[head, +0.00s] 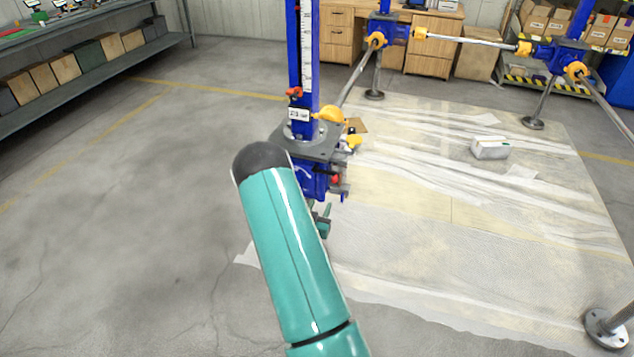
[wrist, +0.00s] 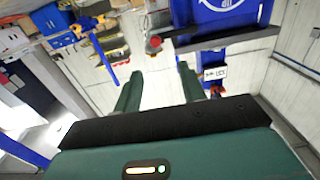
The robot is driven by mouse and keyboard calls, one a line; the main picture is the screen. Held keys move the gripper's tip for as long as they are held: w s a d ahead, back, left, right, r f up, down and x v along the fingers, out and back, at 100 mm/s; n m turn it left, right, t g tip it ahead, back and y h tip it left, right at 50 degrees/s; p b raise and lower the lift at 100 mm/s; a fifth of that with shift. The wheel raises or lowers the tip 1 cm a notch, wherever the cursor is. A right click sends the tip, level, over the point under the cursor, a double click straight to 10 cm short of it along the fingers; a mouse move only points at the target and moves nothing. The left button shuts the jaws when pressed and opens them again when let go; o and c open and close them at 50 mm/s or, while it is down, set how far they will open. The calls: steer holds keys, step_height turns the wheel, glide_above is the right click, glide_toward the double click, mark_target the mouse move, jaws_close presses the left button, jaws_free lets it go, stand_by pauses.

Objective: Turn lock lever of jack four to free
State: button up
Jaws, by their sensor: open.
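The nearest blue screw jack (head: 312,178) stands beyond my teal arm, with a dark lever and red knob (head: 336,179) low on its right side. I cannot read which number this jack bears. In the wrist view a red-ended lever (wrist: 154,43) shows just past the fingertips, below and left of a blue housing with a white emblem (wrist: 228,4). My gripper (wrist: 158,75) is open, its two green fingers apart with nothing between them. In the head view the gripper (head: 324,220) is mostly hidden behind my arm, just below the jack body.
A yellow cap (head: 331,114) and a second red handle (head: 293,92) sit higher on the jack. Shafts join it to other jacks (head: 388,32). A plastic-covered sheet (head: 430,220) with a white box (head: 490,148) lies right. The floor at left is clear.

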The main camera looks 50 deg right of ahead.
mark_target(334, 181)
steer(key=x, duration=0.8)
steer(key=s+x, duration=0.1)
steer(key=x, duration=0.3)
steer(key=shift+w+d, duration=0.2)
steer(key=shift+d, duration=0.35)
steer(key=shift+w+d, duration=0.3)
steer(key=shift+d, duration=0.1)
steer(key=shift+c, duration=0.2)
jaws_close()
